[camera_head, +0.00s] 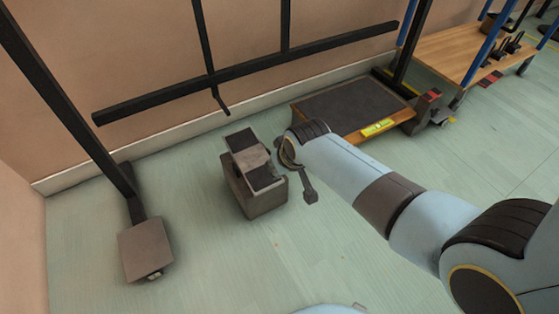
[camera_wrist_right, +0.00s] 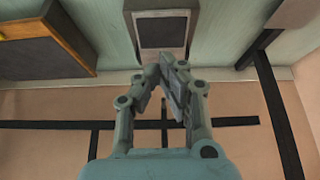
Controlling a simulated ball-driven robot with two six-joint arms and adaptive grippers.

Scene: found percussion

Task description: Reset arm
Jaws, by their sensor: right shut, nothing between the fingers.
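My right arm reaches in from the right in the head view. Its wrist is beside a grey box-like stand (camera_head: 266,200) with dark panels on top. The right gripper is mostly hidden behind my wrist there. In the right wrist view the right gripper (camera_wrist_right: 162,75) has its fingertips together with nothing between them. The stand also shows in that view (camera_wrist_right: 184,13), beyond the fingertips; I cannot tell whether they touch it. My left gripper is in neither view.
A black metal frame (camera_head: 250,72) stands along the wall, with a grey foot plate (camera_head: 145,250) at left. A low wooden platform with a dark top (camera_head: 350,105) is behind my arm. A wooden bench (camera_head: 465,50) stands at back right. The floor in front is mostly clear.

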